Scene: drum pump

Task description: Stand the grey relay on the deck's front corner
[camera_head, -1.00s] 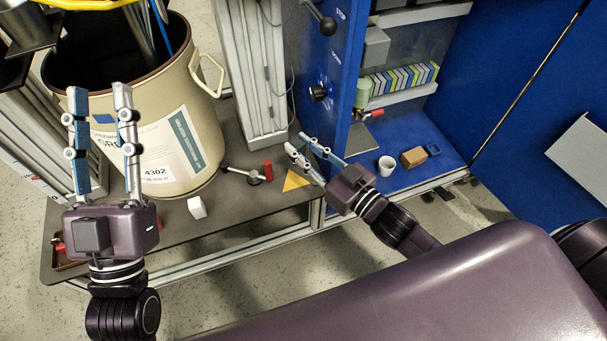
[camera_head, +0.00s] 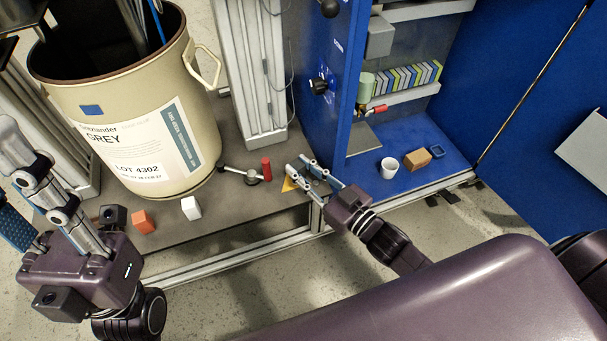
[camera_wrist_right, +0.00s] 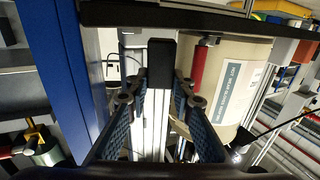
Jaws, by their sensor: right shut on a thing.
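My right gripper (camera_head: 297,165) is over the deck's front right corner, shut on a dark grey block, the grey relay (camera_wrist_right: 160,62). In the right wrist view the relay stands out between the two fingers; in the head view the fingers mostly hide it. A yellow triangle (camera_head: 288,186) marks this corner and is mostly covered by the gripper. I cannot tell whether the relay touches the deck (camera_head: 235,205). My left gripper (camera_head: 12,165) is at the left edge, its fingers apart and empty, partly cut off by the frame.
A large beige drum (camera_head: 125,110) stands on the deck. A red-handled clamp (camera_head: 266,168), white cube (camera_head: 191,208), orange cube (camera_head: 143,222) and dark block (camera_head: 112,215) are along its front. A blue cabinet holds a white cup (camera_head: 389,167), brown block (camera_head: 417,158) and blue ring (camera_head: 437,151).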

